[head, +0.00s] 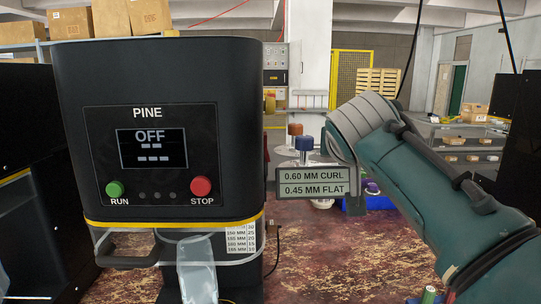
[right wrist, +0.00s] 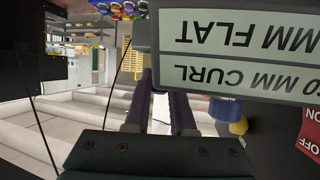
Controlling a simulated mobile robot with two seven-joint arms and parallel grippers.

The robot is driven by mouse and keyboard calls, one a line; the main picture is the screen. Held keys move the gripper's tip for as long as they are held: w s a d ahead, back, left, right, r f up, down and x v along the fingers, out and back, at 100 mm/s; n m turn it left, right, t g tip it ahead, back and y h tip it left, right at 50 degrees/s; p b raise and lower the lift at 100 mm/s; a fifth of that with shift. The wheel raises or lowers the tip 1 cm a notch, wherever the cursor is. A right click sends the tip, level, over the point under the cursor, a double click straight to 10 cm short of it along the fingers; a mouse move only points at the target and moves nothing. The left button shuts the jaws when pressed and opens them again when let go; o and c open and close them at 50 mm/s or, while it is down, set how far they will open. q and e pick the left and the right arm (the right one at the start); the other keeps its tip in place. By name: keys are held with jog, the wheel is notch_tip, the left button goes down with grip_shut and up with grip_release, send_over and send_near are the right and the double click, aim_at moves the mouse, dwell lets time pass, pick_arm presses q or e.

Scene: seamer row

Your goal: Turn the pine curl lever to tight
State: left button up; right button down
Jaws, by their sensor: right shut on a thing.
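The black PINE machine (head: 158,110) stands at left in the head view; its display reads OFF. Beside it is a sign (head: 312,183) reading 0.60 MM CURL and 0.45 MM FLAT. The sign shows upside down and close up in the right wrist view (right wrist: 240,50). My right arm comes in from the right; its gripper is hidden in the head view. In the right wrist view my right gripper (right wrist: 162,85) has its dark fingers shut close under the sign's edge. The held part, apparently the curl lever, cannot be made out clearly. My left gripper is out of view.
A blue knob (head: 304,143) and an orange-brown knob (head: 295,129) stand on posts behind the sign. The machine has a green RUN button (head: 115,189) and a red STOP button (head: 200,187). Another black machine (head: 25,180) stands at far left. Open floor (head: 330,250) lies right of the machine.

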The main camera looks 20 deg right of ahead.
jog(key=shift+r, duration=0.1)
dwell(0.3)
jog(key=c, duration=0.8)
grip_release()
jog(key=shift+o, duration=0.2)
jog(key=shift+s+a+r, duration=0.15)
jog(key=shift+s+a, duration=0.2)
jog(key=shift+s, duration=0.1)
jog(key=v, duration=0.7)
jog(key=shift+s+a, duration=0.2)
jog(key=shift+s, duration=0.05)
jog(key=shift+s+a+r, duration=0.25)
jog(key=shift+s+r, duration=0.1)
jog(key=shift+s, duration=0.15)
